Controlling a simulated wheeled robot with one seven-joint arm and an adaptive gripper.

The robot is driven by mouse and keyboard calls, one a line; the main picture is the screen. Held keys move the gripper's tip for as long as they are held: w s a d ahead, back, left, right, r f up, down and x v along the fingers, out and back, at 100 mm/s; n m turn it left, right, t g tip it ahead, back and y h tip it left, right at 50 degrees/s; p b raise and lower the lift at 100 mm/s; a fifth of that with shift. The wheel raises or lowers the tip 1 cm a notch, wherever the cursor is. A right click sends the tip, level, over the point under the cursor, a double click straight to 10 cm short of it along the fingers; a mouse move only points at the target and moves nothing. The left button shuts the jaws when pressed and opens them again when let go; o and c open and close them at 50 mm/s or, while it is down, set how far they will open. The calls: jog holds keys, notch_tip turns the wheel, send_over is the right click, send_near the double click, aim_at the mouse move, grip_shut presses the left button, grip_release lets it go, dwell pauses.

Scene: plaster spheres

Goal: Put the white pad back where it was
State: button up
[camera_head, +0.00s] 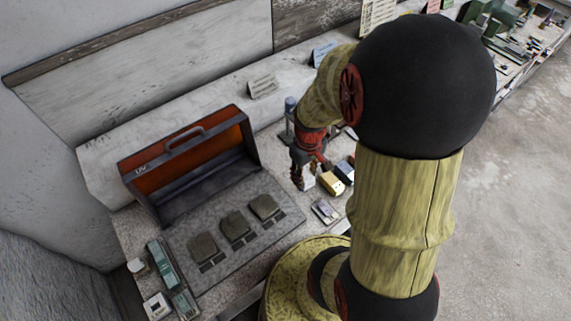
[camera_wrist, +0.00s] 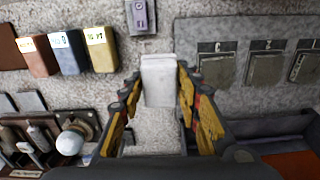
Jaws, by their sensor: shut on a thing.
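The white pad (camera_wrist: 159,85) is a pale upright block between the two yellow-and-black fingers of my gripper (camera_wrist: 158,75) in the wrist view. The fingers are shut on its sides, and its lower end is partly hidden. In the head view my gripper (camera_head: 303,180) is over the bench, right of the open orange case. The pad is too small there to make out clearly. Whether the pad touches the bench below cannot be told.
Several labelled blocks, including a yellow one (camera_wrist: 101,48), stand left in the wrist view. A purple device (camera_wrist: 141,16) lies ahead. A grey mat (camera_head: 190,275) with three grey pads lies before the orange case (camera_head: 190,150). A white ball (camera_wrist: 69,143) sits at lower left.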

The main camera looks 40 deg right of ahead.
jog(key=shift+w+d, duration=0.1)
jog(key=w+d+f+b, duration=0.15)
jog(key=w+f, duration=0.25)
jog(key=w, duration=0.4)
jog(key=b, duration=0.1)
send_over(286, 170)
jog(key=f, duration=0.5)
jog(key=shift+s+f, duration=0.2)
jog(key=shift+f, duration=0.05)
jog(key=shift+w+d+f, duration=0.1)
jog(key=shift+w+f, duration=0.05)
jog(key=shift+f, duration=0.1)
jog(key=shift+f+b, duration=0.4)
jog(key=shift+f, duration=1.05)
jog(key=shift+f, duration=0.15)
jog(key=o, duration=1.2)
